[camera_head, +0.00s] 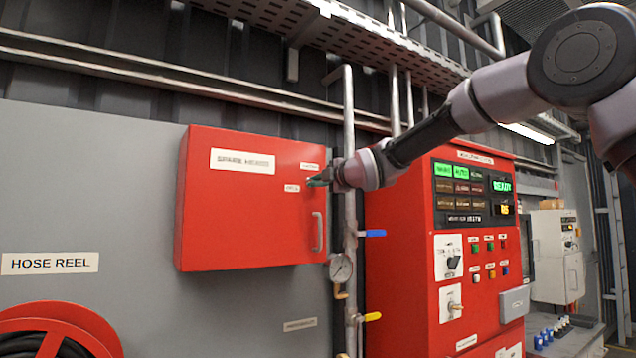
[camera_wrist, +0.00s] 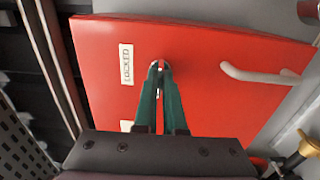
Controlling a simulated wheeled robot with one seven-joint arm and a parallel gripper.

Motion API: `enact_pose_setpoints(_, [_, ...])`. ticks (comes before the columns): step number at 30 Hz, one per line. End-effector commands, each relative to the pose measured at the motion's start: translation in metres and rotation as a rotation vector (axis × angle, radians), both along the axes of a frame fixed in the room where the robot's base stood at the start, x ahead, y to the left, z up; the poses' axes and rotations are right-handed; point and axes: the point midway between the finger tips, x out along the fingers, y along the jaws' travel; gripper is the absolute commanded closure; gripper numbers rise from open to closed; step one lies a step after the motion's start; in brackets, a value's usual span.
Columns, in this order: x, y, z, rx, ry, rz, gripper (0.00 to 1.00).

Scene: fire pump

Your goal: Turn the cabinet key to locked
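The red spare-heads cabinet (camera_head: 245,215) hangs on the grey wall left of centre in the head view. Its door also shows in the wrist view (camera_wrist: 215,95). My gripper (camera_head: 312,181) is at the door's upper right. In the wrist view its green fingers (camera_wrist: 159,68) come close together around the small metallic cabinet key (camera_wrist: 160,64), which is mostly hidden between the tips. The LOCKED label (camera_wrist: 126,64) is left of the tips in the wrist view. A second label (camera_wrist: 126,126) is partly covered by my gripper. The key's exact angle is hard to tell.
The door's pale handle (camera_head: 317,231) is below my gripper. A vertical pipe with a gauge (camera_head: 341,268) and blue and yellow valve levers runs just right of the cabinet. The red pump control panel (camera_head: 475,240) is further right. A hose reel (camera_head: 60,330) is at lower left.

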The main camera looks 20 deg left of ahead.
Motion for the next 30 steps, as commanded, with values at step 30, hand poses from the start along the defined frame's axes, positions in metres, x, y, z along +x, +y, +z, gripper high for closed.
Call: enact_pose_setpoints(30, [0.0008, -0.0006, -0.0012, 0.403, 0.475, -0.002, 1.0])
